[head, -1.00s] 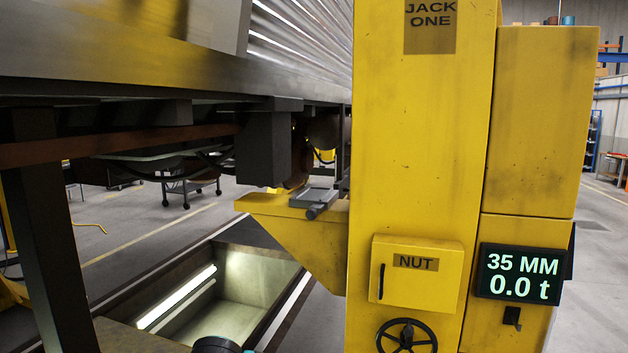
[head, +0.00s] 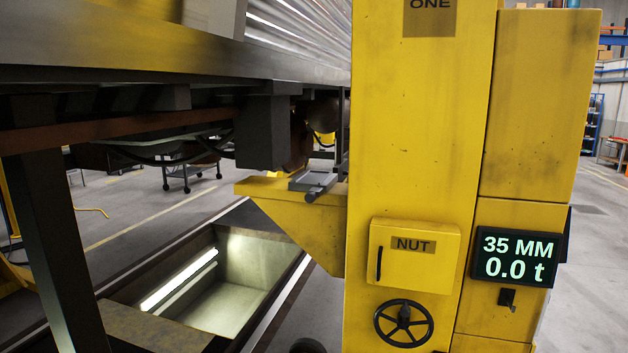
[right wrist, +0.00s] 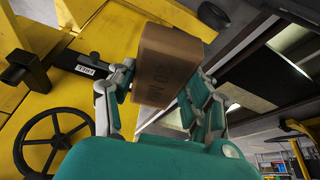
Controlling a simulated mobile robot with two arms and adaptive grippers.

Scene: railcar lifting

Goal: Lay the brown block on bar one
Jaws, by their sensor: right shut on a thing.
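The brown block (right wrist: 168,72) is in the right wrist view, between the fingers of my right gripper (right wrist: 163,88), which is shut on it. Dark lettering on the block is too blurred to read. In the head view, a yellow bracket (head: 300,228) juts left from the yellow jack column (head: 420,130), whose sign reads ONE. A small grey plate (head: 312,181) lies on top of the bracket, below the railcar's underside. I cannot tell which part is bar one. The block does not show in the head view. My left gripper is in neither view.
The railcar (head: 110,50) spans the upper left. A lit pit (head: 220,285) lies in the floor below. The column carries a NUT box (head: 413,252), a black handwheel (head: 403,323) and a display (head: 517,257) reading 35 MM and 0.0 t.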

